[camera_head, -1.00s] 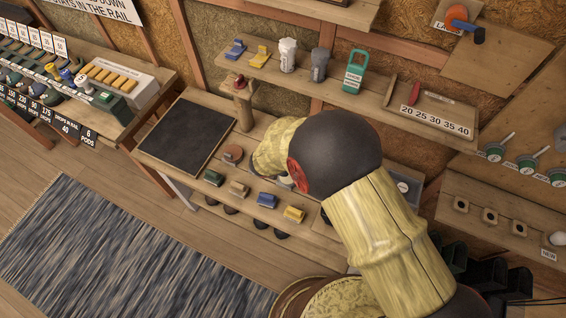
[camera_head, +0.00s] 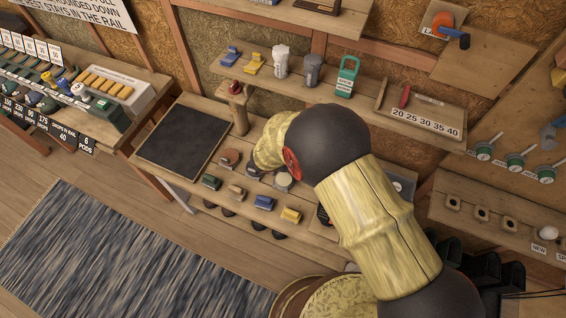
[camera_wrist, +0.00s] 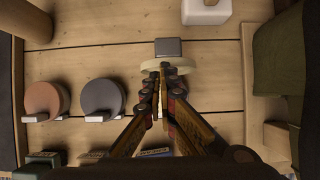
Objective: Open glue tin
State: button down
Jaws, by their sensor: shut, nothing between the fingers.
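A round cream disc (camera_wrist: 150,66) lies at my fingertips in the wrist view, with a small grey block (camera_wrist: 168,47) at its far side. It also shows as a pale disc on the bench in the head view (camera_head: 283,181). It may be the glue tin; no label is readable. My gripper (camera_wrist: 164,68) is shut and empty, its tips over the disc's near edge; contact cannot be told. In the head view my arm hides the gripper. Left of the disc stand a dark grey round piece (camera_wrist: 103,97) and a reddish-brown one (camera_wrist: 46,99), each with a pale tab.
Small coloured blocks, including a blue one (camera_head: 264,202) and a yellow one (camera_head: 291,215), line the bench's front. A dark mat (camera_head: 184,137) lies to the left. A white block (camera_wrist: 206,11) stands beyond the disc. A wooden post (camera_head: 238,110) rises behind.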

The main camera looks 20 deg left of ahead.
jog(key=shift+r, duration=0.1)
notch_tip(320, 180, up, 11)
jog(key=s+p, duration=0.1)
jog(key=p, duration=0.8)
jog(key=shift+s, duration=0.4)
jog(key=shift+a, duration=0.1)
